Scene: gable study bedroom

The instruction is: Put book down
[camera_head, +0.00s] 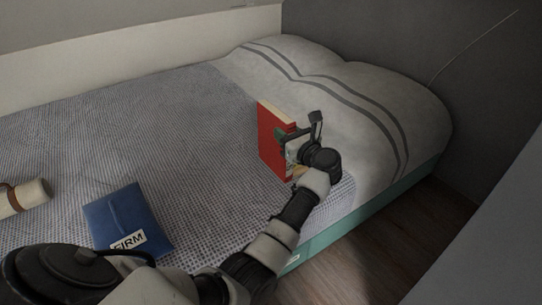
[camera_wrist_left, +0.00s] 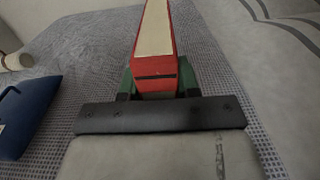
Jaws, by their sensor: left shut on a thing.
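A red book (camera_head: 270,141) with cream pages stands upright over the bed, near the striped pillow end. My left gripper (camera_head: 288,143) is shut on the book, with the arm reaching in from the lower left. In the left wrist view the book (camera_wrist_left: 157,61) stretches away from the camera between the green fingertips of my left gripper (camera_wrist_left: 157,84). The book's lower edge is close to the bedcover, but I cannot tell if it touches. My right gripper is not in view.
The bed's grey woven cover (camera_head: 180,130) has free room left of the book. A blue pouch (camera_head: 128,215) marked "FIRM" and a cream roll with a brown strap (camera_head: 26,198) lie on it. A striped pillow (camera_head: 345,92) is behind the book.

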